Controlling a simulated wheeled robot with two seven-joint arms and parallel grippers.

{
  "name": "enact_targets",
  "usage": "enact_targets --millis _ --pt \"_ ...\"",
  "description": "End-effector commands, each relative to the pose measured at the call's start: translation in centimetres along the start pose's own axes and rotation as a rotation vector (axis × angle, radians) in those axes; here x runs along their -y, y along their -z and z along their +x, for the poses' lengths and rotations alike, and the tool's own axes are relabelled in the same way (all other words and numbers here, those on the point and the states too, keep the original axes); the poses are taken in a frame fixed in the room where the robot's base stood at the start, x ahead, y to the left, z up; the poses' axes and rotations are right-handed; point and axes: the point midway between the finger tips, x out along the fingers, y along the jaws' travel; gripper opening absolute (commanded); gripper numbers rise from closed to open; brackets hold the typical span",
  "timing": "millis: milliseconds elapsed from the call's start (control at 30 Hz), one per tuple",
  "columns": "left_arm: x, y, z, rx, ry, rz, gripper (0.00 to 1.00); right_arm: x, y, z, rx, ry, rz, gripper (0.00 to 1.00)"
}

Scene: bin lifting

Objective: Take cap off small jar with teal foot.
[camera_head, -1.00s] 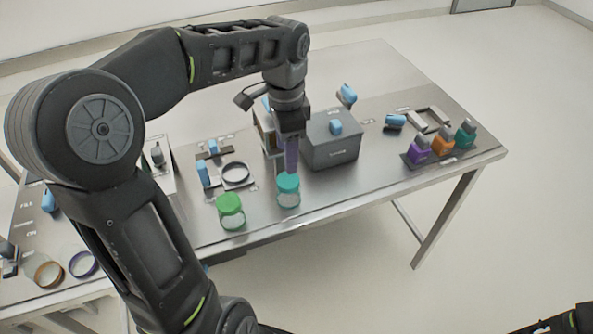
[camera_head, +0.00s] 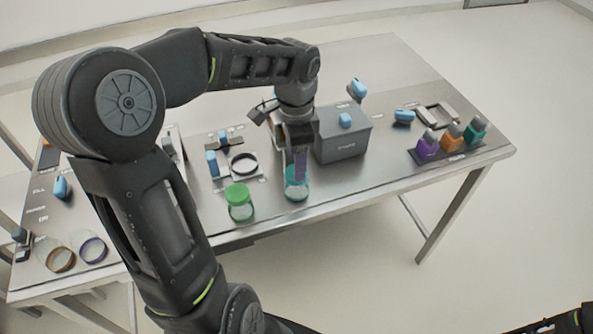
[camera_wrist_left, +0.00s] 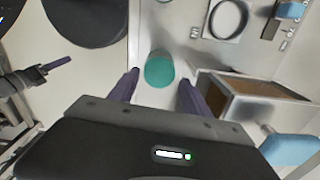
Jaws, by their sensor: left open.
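A small clear jar with a teal cap (camera_head: 297,191) stands near the front edge of the table. Its teal cap also shows in the left wrist view (camera_wrist_left: 159,70), between and slightly beyond the fingertips. My left gripper (camera_head: 299,178) points down at this jar, and its purple fingers overlap the cap in the head view. In the left wrist view my left gripper (camera_wrist_left: 158,88) is open, one finger on each side. I cannot tell whether the fingers touch the cap. The jar's foot is hard to make out. My right gripper is out of view.
A green-capped jar (camera_head: 240,202) stands close by on the left. A grey box (camera_head: 342,140) is behind on the right. A black ring (camera_head: 243,162) lies behind the green-capped jar. Purple, orange and teal bottles (camera_head: 452,137) stand at the right end.

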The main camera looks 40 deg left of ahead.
Motion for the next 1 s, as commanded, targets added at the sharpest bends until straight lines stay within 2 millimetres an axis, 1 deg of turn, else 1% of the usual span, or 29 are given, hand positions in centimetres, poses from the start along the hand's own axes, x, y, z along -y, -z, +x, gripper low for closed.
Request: enact_targets --millis 33,100,233,833,1000 --pt "-0.1 -0.1 0.6 0.003 -0.006 0.000 0.57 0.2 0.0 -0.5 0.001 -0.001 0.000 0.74" --pt "-0.1 -0.1 1.8 0.002 -0.005 -0.001 0.57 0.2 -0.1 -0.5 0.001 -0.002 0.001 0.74" --pt "-0.1 0.0 3.0 0.000 -0.002 0.000 0.57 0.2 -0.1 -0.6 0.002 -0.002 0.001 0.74" --pt "0.0 0.0 3.1 -0.001 0.000 -0.001 0.57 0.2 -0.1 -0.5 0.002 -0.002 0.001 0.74" --pt "0.0 0.0 3.1 -0.001 0.000 -0.001 0.43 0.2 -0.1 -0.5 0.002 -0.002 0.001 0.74"
